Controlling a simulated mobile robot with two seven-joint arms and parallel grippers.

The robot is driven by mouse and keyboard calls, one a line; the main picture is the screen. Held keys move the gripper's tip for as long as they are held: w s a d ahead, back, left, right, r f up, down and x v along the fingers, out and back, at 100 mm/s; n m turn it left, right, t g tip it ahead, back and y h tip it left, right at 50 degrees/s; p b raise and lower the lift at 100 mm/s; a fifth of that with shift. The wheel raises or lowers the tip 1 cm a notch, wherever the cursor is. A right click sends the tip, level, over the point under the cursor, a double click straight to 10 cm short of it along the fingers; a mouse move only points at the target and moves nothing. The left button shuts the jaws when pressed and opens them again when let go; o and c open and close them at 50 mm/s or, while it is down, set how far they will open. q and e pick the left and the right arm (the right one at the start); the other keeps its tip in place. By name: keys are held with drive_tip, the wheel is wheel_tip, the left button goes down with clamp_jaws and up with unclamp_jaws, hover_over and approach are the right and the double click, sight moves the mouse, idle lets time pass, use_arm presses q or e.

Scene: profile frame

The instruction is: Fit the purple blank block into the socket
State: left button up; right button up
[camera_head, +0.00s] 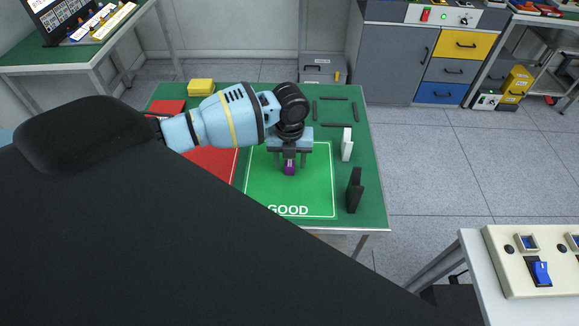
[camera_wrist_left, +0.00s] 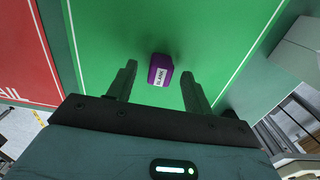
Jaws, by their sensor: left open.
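The purple blank block (camera_head: 289,168) sits on the green GOOD mat (camera_head: 262,190), near its back half. In the left wrist view the block (camera_wrist_left: 160,68) shows a white label and lies between the lines of my two fingers, with clear gaps on both sides. My left gripper (camera_head: 289,161) is open and points down over the block; its fingers (camera_wrist_left: 158,76) do not touch it. I cannot identify a socket for certain; several dark bars (camera_head: 316,111) are laid out in a square at the table's back right. My right gripper is not in view.
A white upright piece (camera_head: 347,145) and a black upright piece (camera_head: 355,190) stand right of the mat. A red mat (camera_head: 212,165) lies to the left, partly hidden by my arm. A yellow block (camera_head: 201,87) is at the back left. The mat's front half is clear.

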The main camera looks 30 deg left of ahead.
use_arm(q)
drive_tip(key=shift+f, duration=0.7)
drive_tip(key=shift+c, duration=0.4)
clamp_jaws()
drive_tip(key=shift+r, duration=0.15)
drive_tip(key=shift+r, duration=0.25)
wheel_tip(320, 180, up, 3)
drive_tip(key=shift+s+d+f, duration=0.1)
drive_tip(key=s+d, duration=0.2)
drive_tip(key=s, duration=0.2)
drive_tip(key=s+d+r, duration=0.1)
drive_tip(key=s+d, duration=0.2)
drive_tip(key=s, duration=0.2)
drive_tip(key=s+d, duration=0.3)
drive_tip(key=s, duration=0.1)
drive_tip(key=shift+s+d+r+p, duration=0.15)
drive_tip(key=shift+s+r+p, duration=0.05)
drive_tip(key=shift+p, duration=0.1)
